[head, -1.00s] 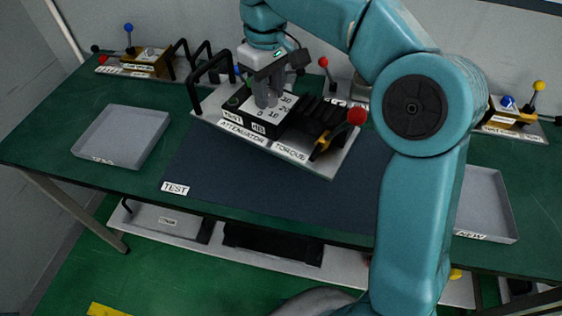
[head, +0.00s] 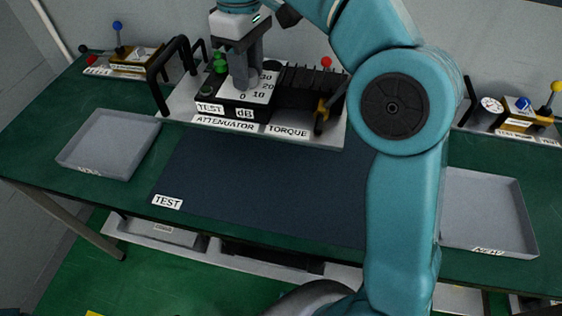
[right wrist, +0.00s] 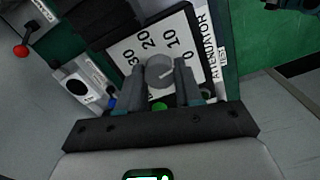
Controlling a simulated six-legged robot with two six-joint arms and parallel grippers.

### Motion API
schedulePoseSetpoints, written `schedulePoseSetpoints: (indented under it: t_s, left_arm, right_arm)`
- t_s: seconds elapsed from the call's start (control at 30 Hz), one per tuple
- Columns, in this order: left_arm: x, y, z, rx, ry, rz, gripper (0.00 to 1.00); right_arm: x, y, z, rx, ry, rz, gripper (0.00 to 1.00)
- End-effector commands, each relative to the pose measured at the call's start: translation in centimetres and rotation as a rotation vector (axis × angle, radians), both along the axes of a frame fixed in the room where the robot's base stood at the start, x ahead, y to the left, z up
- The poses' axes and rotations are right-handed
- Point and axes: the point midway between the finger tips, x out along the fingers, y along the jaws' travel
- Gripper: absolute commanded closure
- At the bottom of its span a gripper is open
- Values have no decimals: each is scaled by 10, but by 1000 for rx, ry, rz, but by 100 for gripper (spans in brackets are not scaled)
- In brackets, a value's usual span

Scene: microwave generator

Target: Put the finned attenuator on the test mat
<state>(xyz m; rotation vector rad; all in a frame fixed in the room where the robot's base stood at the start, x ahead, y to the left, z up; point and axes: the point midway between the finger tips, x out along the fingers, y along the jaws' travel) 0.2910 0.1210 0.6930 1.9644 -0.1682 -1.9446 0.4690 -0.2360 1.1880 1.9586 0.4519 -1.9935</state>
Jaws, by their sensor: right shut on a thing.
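The attenuator is a black box with a white dial face (head: 262,88) marked 0, 10, 20, 30; a black finned body (head: 308,86) adjoins it on the right. It stands on a grey plate labelled ATTENUATOR and TORQUE, at the back of the bench. My right gripper (head: 241,84) points down over the dial. In the right wrist view its fingers close on both sides of the grey round knob (right wrist: 160,72). The dark blue test mat (head: 265,185), labelled TEST, lies bare in front of the plate. My left gripper is not in view.
A yellow and black torque tool (head: 322,115) stands right of the box, and a black handle (head: 160,80) left. Grey trays lie at the left (head: 108,143) and right (head: 485,210). My right arm covers the mat's right end.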

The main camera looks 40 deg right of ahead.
Motion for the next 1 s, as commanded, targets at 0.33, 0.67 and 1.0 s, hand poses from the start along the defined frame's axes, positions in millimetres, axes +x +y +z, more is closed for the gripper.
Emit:
schedulePoseSetpoints:
  t_s: [0.33, 0.67, 1.0]
  left_arm:
    - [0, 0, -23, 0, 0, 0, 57]
    - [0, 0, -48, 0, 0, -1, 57]
    - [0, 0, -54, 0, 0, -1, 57]
  right_arm:
    - [-6, 30, -33, -3, -12, 64, 100]
    - [-7, 30, -121, -3, -12, 63, 100]
    - [-4, 29, -163, -3, -15, 62, 100]
